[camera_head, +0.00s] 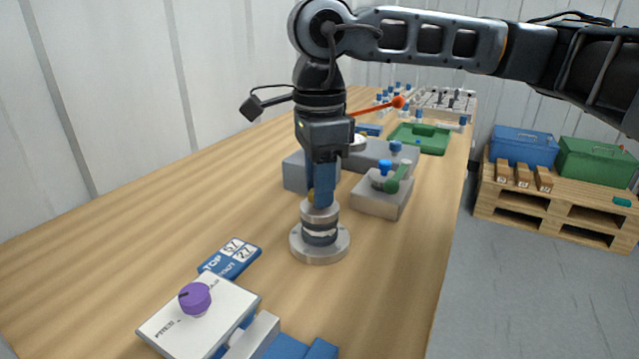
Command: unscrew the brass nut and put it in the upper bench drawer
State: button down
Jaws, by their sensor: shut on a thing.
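My gripper (321,198) points straight down over a round metal flanged fitting (320,244) on the wooden bench. Its blue fingers are shut at the top of the fitting's post. A small patch of brass colour, the brass nut (310,196), shows at the left of the fingertips; the fingers hide the rest. I cannot tell whether the nut still sits on its thread. No bench drawer is recognisable in this view.
A white panel with a purple knob (195,298) and a blue sign (230,258) lie in front. A green tray (419,138) is farther back. Crates stand on a pallet (552,212) at right.

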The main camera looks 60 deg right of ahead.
jog(key=shift+r, duration=1.4)
